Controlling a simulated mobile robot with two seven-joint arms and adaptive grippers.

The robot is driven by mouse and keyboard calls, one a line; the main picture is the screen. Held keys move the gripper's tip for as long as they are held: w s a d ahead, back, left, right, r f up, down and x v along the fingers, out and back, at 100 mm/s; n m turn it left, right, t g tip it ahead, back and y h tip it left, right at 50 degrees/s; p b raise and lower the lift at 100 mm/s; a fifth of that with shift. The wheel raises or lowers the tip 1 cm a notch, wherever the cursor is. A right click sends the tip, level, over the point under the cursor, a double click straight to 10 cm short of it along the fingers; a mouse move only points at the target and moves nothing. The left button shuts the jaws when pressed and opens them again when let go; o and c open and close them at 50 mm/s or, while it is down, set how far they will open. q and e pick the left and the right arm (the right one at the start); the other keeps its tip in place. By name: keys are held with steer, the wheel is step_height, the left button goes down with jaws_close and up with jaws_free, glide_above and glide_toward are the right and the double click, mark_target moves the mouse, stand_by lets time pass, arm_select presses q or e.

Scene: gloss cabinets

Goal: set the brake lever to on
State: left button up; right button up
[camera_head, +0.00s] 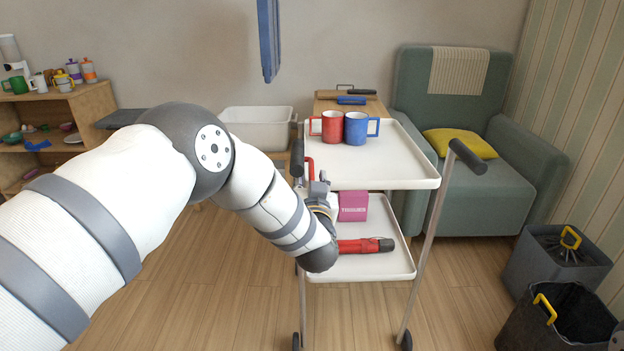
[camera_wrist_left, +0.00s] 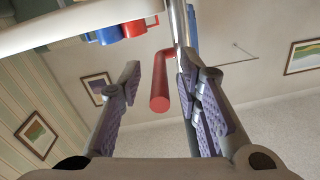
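The brake lever (camera_head: 310,166) is a red bent rod on the left upright of a white two-shelf cart (camera_head: 395,180). My left gripper (camera_head: 318,183) is at that upright, just below the lever's visible part. In the left wrist view the lever (camera_wrist_left: 160,88) hangs from the metal post, its rounded end pointing towards my palm. It shows between the two spread fingers of my left gripper (camera_wrist_left: 161,68). I cannot tell whether either finger touches it. The gripper partly hides the lever's lower end in the head view. My right gripper is not in view.
A red mug (camera_head: 332,127) and a blue mug (camera_head: 356,128) stand on the cart's top shelf. A pink box (camera_head: 353,206) and a red flashlight-like object (camera_head: 362,246) are on the lower shelf. A white bin (camera_head: 257,128) is behind, a green armchair (camera_head: 470,200) to the right.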

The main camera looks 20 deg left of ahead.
arm_select(q)
jaws_close()
steer(key=shift+f, duration=0.15)
steer(key=shift+f+t+b, duration=0.3)
steer(key=shift+f+b, duration=0.1)
steer(key=shift+f, duration=0.05)
steer(key=f+t+b, duration=0.1)
steer(key=b, duration=0.2)
steer(key=w+f+t+y+b, duration=0.1)
steer(key=t+b, duration=0.1)
steer(key=b, duration=0.1)
steer(key=f+t+y+b, duration=0.1)
steer(key=t+b, duration=0.1)
steer(key=b, duration=0.1)
steer(key=shift+w+a+f, duration=0.15)
steer(key=shift+a, duration=0.05)
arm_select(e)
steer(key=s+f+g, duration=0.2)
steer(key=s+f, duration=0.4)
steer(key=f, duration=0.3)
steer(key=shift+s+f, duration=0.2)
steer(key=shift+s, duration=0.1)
